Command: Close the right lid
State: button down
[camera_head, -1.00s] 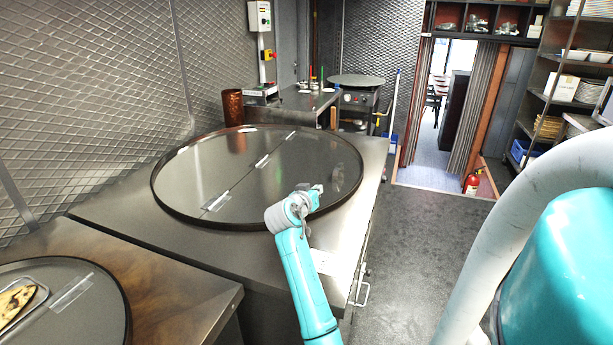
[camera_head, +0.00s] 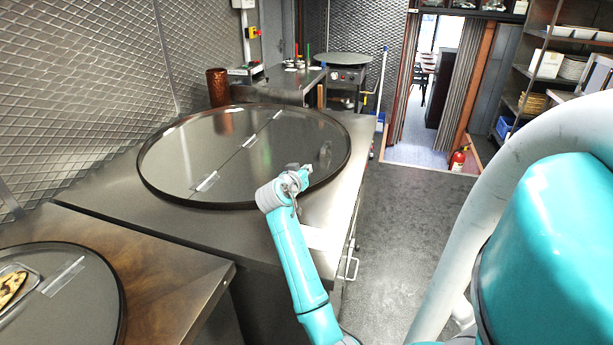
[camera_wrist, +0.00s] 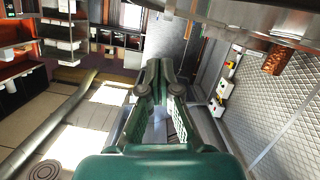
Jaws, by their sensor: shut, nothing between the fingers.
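The large round tandoor top has a dark rim and is split by a hinged centre seam. Its right lid (camera_head: 292,140) lies flat, level with the left lid (camera_head: 190,150), and looks closed. My gripper (camera_head: 299,172) is at the near right edge of the right lid, over or beside the rim; I cannot tell whether it touches. In the wrist view my gripper (camera_wrist: 160,68) has its fingers together with nothing between them. The arm hides a small part of the rim.
A second round top (camera_head: 85,300) with a tray of bread is at the lower left. A copper tumbler (camera_head: 217,88) stands behind the tandoor by the mesh wall. The floor (camera_head: 400,220) to the right is clear, up to a doorway and a fire extinguisher (camera_head: 458,158).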

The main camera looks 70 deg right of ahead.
jog(key=r+v, duration=0.2)
jog(key=v, duration=0.8)
jog(key=shift+s+r, duration=0.25)
jog(key=shift+s, duration=0.1)
jog(key=shift+a, duration=0.1)
